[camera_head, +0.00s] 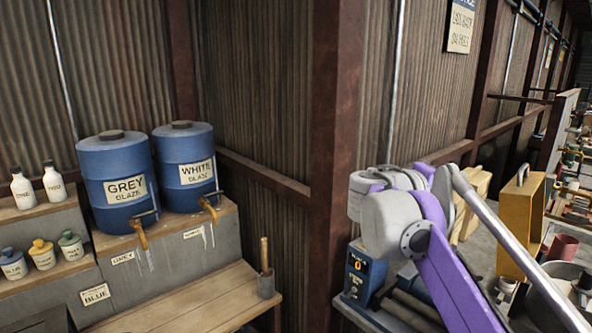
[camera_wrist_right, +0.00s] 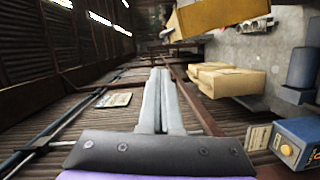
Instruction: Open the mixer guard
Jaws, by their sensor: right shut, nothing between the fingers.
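A yellow, box-like frame with a handle on top (camera_head: 523,225) stands upright at the right of the head view; it looks like the mixer guard, but I cannot be sure. Beside it is a round pale vessel (camera_head: 560,272), cut off by my arm and the picture edge. In the right wrist view a yellow piece (camera_wrist_right: 218,12) shows at the top, apart from the fingers. My right gripper (camera_wrist_right: 160,78) is shut and empty, its fingers pressed together in free air. In the head view its fingertips are hidden behind the purple and grey arm. My left gripper is not in view.
A blue box with a dial (camera_head: 358,275) stands below my right wrist. Cardboard-coloured boxes (camera_wrist_right: 228,81) lie on the bench. A rusty post (camera_head: 335,150) and corrugated wall are close by. Blue glaze drums (camera_head: 115,180) stand at the left.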

